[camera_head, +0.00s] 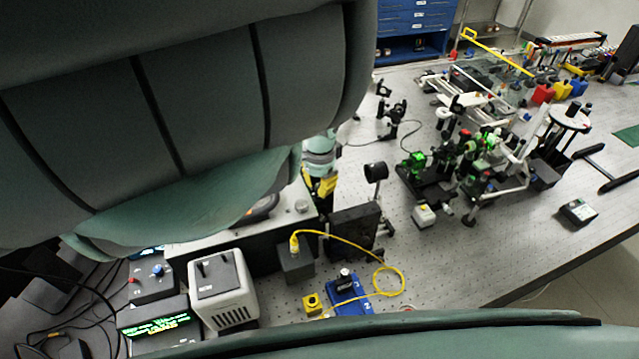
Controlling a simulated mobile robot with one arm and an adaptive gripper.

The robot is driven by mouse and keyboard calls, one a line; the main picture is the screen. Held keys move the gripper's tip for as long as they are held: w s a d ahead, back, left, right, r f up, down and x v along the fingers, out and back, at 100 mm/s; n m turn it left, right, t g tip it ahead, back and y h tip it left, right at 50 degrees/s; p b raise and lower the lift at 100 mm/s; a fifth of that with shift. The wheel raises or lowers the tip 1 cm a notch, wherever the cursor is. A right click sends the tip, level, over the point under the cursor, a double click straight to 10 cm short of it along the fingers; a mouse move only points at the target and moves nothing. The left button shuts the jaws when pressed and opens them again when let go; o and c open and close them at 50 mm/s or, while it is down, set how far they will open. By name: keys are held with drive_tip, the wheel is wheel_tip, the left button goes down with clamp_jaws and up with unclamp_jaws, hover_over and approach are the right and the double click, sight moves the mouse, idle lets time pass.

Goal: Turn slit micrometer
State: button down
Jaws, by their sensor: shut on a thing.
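My gripper (322,187), with yellow and black parts, reaches down at the right end of the spectrometer housing (285,222), beside its edge. It is shut on a small part there, which I take to be the slit micrometer. The micrometer itself is hidden by the gripper, so its angle and scale cannot be read. A small round knob (302,206) sits on the housing's light top, just left of the gripper. My own arm covers the upper left and hides much of the housing.
A yellow cable (350,243) loops in front. Green-lit optics (470,150) stand farther right. Bare bench lies between.

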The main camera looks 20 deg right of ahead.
sight(319, 184)
drive_tip(key=n, duration=0.6)
drive_tip(key=shift+n, duration=0.3)
idle(0.5)
drive_tip(key=c, duration=0.9)
unclamp_jaws()
drive_tip(key=shift+r, duration=0.15)
wheel_tip(319, 184, up, 9)
drive_tip(key=shift+w+f, duration=0.1)
drive_tip(key=shift+w, duration=0.05)
drive_tip(key=shift+r, duration=1.4)
